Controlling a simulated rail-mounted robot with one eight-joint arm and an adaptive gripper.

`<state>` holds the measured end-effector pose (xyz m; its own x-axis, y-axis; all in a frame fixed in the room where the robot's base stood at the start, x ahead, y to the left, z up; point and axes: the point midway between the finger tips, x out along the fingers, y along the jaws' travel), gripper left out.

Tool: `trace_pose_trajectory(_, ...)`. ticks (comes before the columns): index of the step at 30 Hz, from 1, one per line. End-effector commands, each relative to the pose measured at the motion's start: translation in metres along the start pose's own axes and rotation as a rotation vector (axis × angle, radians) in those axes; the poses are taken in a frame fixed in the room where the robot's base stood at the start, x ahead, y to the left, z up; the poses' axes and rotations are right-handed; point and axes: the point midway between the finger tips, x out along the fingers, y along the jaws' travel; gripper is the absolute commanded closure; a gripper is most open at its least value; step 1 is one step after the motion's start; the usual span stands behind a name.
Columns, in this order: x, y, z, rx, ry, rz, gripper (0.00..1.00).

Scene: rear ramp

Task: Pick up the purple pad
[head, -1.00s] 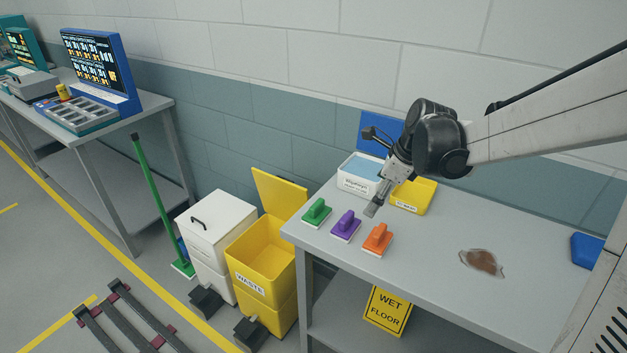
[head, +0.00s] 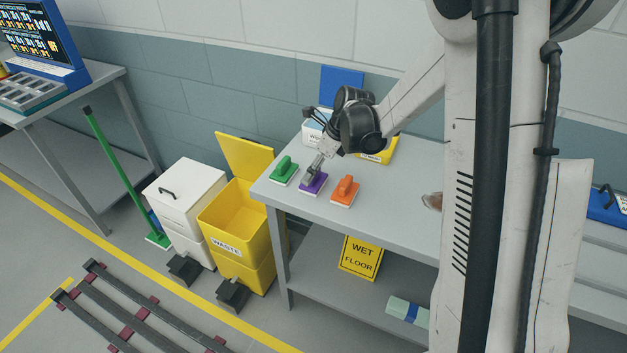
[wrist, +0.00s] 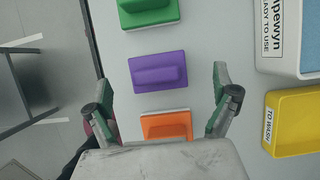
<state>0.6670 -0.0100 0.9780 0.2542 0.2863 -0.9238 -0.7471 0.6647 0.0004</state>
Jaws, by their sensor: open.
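The purple pad (head: 314,187) lies on the grey table between the green pad (head: 284,172) and the orange pad (head: 344,192). It has a raised bar-shaped handle and a white underside. My gripper (head: 315,174) is at the purple pad's handle in the head view and hides part of it.
A white tub (wrist: 294,40) and a yellow bin (wrist: 293,122) stand on the table near the right finger. The open yellow waste bin (head: 222,220) stands beside the table's left end. My own column covers the table's right part in the head view.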

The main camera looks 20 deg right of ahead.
Motion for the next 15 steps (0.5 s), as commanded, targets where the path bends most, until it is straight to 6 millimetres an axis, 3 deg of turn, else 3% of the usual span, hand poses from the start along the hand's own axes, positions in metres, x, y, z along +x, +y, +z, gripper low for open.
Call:
trace_pose_trajectory(5, 0.008, 0.001, 0.0, 0.0, 0.0, 0.0, 0.06)
trace_pose_trajectory(15, 0.046, 0.005, -0.001, -0.001, 0.0, 0.0, 0.06)
